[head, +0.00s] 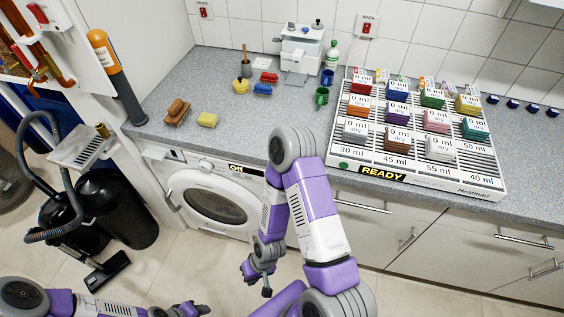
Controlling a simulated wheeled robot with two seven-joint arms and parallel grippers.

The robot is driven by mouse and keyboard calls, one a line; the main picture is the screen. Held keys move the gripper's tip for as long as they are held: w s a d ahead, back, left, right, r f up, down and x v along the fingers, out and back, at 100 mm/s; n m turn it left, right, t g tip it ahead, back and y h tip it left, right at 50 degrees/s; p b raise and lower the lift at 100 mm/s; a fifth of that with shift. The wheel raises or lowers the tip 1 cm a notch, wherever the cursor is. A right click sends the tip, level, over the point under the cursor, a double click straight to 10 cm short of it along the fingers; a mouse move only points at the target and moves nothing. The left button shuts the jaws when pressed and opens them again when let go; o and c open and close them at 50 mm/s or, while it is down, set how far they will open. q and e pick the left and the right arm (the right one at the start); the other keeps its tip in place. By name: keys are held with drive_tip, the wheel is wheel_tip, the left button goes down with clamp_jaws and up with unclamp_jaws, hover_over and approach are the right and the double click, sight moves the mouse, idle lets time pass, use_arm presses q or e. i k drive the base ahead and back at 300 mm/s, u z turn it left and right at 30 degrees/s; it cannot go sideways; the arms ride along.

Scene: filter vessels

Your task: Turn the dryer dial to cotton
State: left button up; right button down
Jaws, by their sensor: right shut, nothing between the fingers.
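The white dryer (176,190) stands under the counter at left centre, with its round door (215,200) closed. A small label on its top panel reads "Off" (236,168). I cannot make out the dial clearly; my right arm covers the panel's right end. My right gripper (266,288) is shut and empty, hanging low in front of the dryer's right side, below and apart from the panel. My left gripper (198,309) is at the bottom edge, low over the floor and away from the dryer; its fingers are too small and cut off to judge.
A rack (340,163) of coloured blocks with a "READY" label sits on the right counter. A brush (177,112), a yellow sponge (207,120) and a green mug (321,97) are on the counter. A black vacuum cleaner (115,205) stands at left. Floor before the dryer is clear.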

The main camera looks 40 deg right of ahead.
sight(206, 167)
drive_tip(key=z, duration=1.35)
drive_tip(key=i, duration=0.1)
drive_tip(key=u, duration=0.6)
drive_tip(key=k, duration=0.6)
drive_tip(key=u, duration=0.15)
drive_tip(key=i, duration=0.75)
drive_tip(key=u, duration=0.85)
drive_tip(key=i, duration=0.3)
drive_tip(key=u, duration=0.25)
